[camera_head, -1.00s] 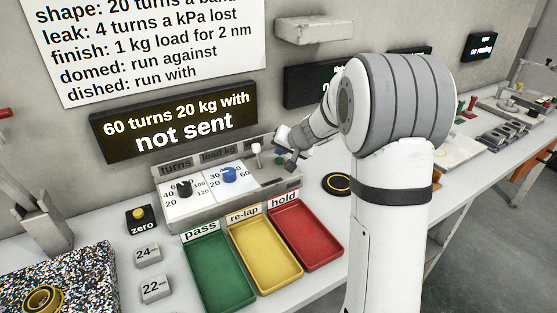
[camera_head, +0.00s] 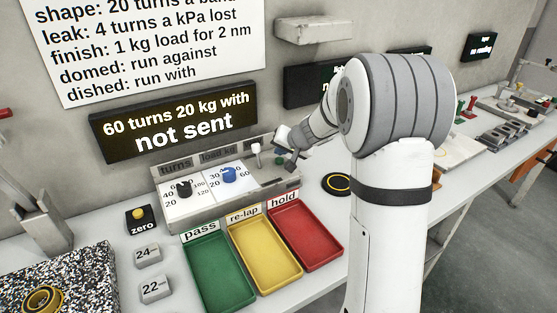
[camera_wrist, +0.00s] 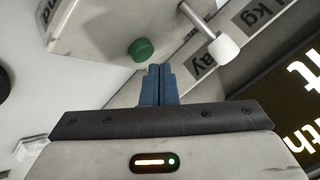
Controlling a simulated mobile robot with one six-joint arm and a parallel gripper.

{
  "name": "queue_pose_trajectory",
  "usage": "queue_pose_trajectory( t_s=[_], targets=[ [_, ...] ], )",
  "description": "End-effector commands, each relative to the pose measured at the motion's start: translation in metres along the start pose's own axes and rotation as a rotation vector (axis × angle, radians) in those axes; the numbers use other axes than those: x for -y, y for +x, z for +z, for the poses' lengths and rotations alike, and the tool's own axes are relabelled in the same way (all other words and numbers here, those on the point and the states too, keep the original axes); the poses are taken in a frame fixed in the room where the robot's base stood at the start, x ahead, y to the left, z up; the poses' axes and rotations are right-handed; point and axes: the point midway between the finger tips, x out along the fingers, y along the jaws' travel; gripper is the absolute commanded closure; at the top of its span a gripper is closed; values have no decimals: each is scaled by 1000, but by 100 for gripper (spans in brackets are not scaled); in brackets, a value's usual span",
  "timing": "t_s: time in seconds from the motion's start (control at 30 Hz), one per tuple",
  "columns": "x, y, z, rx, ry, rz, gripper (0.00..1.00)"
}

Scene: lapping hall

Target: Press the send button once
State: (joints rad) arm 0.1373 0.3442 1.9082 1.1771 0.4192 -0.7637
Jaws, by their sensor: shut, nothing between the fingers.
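The send button is most likely the green round button (camera_wrist: 141,49) on the pale panel in the wrist view; a label ending in "nd" (camera_wrist: 48,10) shows near it. The control box (camera_head: 185,215) stands on the bench in the head view, with a black dial (camera_head: 184,188) and a blue dial (camera_head: 229,174). My gripper (camera_wrist: 158,68) is shut and empty; its blue fingertips show just below and right of the green button, and I see no contact. In the head view my gripper (camera_head: 287,158) is at the box's right end. The display (camera_head: 175,122) reads "60 turns 20 kg with not sent".
A white-knobbed lever (camera_wrist: 224,48) stands close right of my fingers in the wrist view. Green (camera_head: 197,251), yellow (camera_head: 237,238) and red (camera_head: 278,222) trays lie in front of the box.

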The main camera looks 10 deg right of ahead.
Motion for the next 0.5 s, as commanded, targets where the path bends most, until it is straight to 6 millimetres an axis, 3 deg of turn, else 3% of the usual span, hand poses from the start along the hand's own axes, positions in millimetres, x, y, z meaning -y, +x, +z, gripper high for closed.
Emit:
queue_pose_trajectory(
  t_s=[0.5],
  targets=[
    [-4, 7, 4, -1, 0, 0, 100]
  ],
)
